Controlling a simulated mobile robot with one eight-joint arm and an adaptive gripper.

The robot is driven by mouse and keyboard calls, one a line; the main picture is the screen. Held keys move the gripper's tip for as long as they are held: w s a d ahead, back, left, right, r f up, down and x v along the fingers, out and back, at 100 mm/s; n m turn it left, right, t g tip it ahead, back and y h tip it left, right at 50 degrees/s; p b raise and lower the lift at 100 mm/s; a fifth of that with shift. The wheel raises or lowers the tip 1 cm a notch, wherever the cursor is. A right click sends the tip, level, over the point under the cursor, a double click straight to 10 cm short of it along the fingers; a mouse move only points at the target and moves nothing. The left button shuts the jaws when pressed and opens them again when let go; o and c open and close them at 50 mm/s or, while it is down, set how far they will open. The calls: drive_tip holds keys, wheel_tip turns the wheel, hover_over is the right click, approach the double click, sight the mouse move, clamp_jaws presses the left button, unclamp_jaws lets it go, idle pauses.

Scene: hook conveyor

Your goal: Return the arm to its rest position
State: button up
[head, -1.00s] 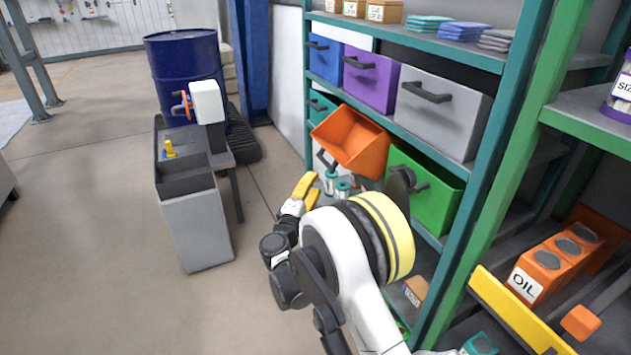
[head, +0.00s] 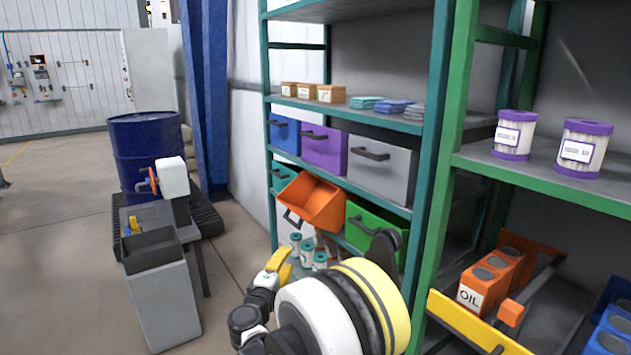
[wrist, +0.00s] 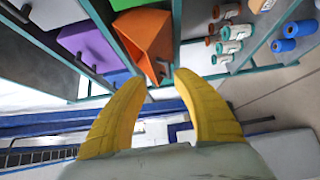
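My gripper (head: 279,267) has yellow fingers and shows at the lower middle of the head view, in front of the shelf rack. In the wrist view my gripper (wrist: 159,85) has its two fingers spread apart with nothing between them. My white arm with a yellow and black joint is bent in the foreground. An orange bin (head: 312,203) sits tilted forward on the rack beyond the gripper. It also shows past the fingertips in the wrist view (wrist: 146,38), apart from them.
The teal rack holds purple (head: 324,150), grey (head: 381,171) and green (head: 372,222) drawers. Small canisters (head: 307,252) stand below the orange bin. A green-framed rack with orange oil containers (head: 490,280) is at right. A grey workbench (head: 160,290) and blue drum (head: 146,145) stand left, with open floor around.

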drive_tip(key=s+d+r+m+g, duration=0.4)
drive_tip(key=s+d, duration=0.3)
drive_tip(key=d, duration=0.5)
drive_tip(key=s+d+r+m+g, duration=0.35)
drive_tip(key=s+d+r, duration=0.3)
drive_tip(key=d, duration=0.45)
drive_tip(key=s+d+f+m+g+y, duration=0.1)
drive_tip(key=s+f+m, duration=0.1)
drive_tip(key=s, duration=0.7)
drive_tip(key=s+d+f+m+y, duration=0.1)
drive_tip(key=s+m+y, duration=0.1)
drive_tip(key=s, duration=0.7)
drive_tip(key=s+d+f+m+g+y, duration=0.1)
drive_tip(key=s+d+f+m, duration=0.1)
drive_tip(key=s, duration=0.8)
drive_tip(key=shift+f+m+g+y, duration=0.3)
drive_tip(key=shift+f+m+g, duration=0.05)
drive_tip(key=shift+m, duration=0.5)
